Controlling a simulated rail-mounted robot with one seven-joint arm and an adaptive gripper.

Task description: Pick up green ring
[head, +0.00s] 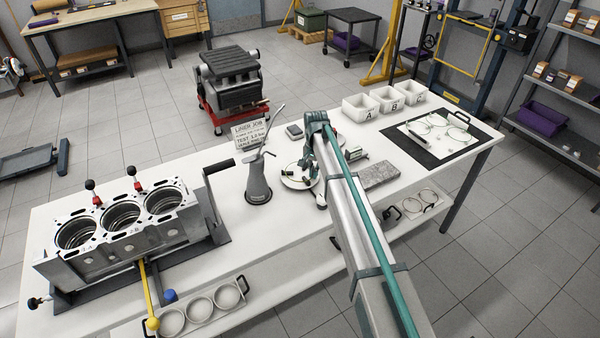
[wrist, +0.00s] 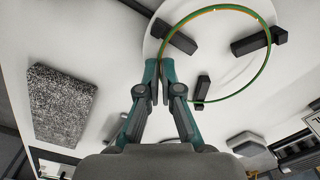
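The green ring (wrist: 269,55) is thin, with an orange tint along its top arc. In the wrist view it lies over a round white plate (wrist: 235,82) with dark blocks (wrist: 203,88); I cannot tell whether it rests on them. My gripper (wrist: 159,68) is at the ring's left side, its two fingertips close together with the ring's edge running between them. In the head view my gripper (head: 318,190) is at the white plate (head: 294,184), and my arm hides much of it; the ring is too fine to make out there.
A grey textured block (wrist: 60,103) lies left of the gripper in the wrist view. On the bench are an engine block (head: 120,232), a dark grey conical stand (head: 257,180), white bins (head: 360,107) and a dark mat (head: 413,151) with rings. Bare bench lies left of the plate.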

